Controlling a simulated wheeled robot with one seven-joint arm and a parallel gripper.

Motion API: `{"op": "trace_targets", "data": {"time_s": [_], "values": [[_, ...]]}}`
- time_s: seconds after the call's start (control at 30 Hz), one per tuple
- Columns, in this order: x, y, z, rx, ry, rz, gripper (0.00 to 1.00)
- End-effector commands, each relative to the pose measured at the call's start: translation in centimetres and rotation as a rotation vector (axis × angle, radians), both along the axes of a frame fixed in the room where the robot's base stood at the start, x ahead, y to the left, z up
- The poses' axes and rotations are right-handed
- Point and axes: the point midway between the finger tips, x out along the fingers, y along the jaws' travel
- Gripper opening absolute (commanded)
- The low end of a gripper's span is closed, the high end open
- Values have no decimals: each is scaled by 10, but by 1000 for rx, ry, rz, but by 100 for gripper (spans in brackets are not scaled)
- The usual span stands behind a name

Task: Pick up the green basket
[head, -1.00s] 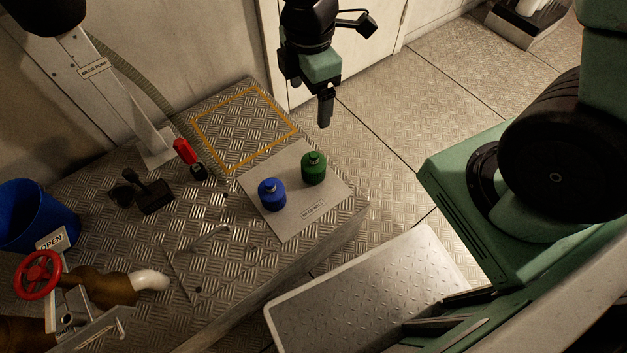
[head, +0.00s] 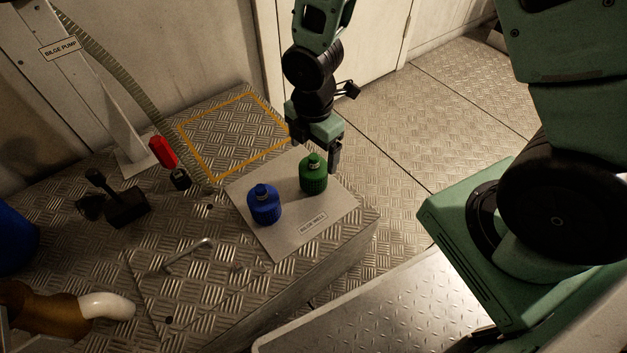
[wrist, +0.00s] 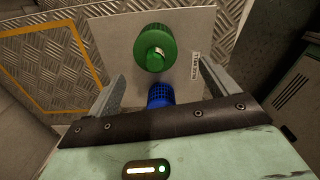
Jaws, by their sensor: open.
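The green basket (head: 313,176) is a small ribbed cylinder with a narrower top. It stands upright on a pale plate (head: 290,232) on the metal bench. It also shows in the wrist view (wrist: 155,48), beyond my fingertips. My gripper (head: 334,158) is open and empty, just behind and slightly right of the green basket in the head view, with its fingers pointing down. In the wrist view, the two fingers (wrist: 160,80) are spread apart. The similar blue basket (head: 264,206) stands left of the green one and shows between my fingers in the wrist view (wrist: 160,95), partly hidden.
A yellow-outlined square (head: 234,135) on the bench behind the plate is empty. A red-handled item (head: 162,152), a black hammer-like tool (head: 124,204) and a metal handle (head: 188,256) are at left. Open floor (head: 420,130) lies to the right.

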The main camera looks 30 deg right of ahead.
Motion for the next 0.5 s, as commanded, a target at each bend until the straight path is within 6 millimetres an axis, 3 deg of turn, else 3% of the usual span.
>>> {"op": "trace_targets", "data": {"time_s": [0.03,0.1,0.37,0.5], "values": [[-1,0,-14,-1,2,0,86],[0,0,-21,0,1,0,86],[1,-1,-32,0,1,-1,86],[4,-3,-49,0,1,-2,86]]}}
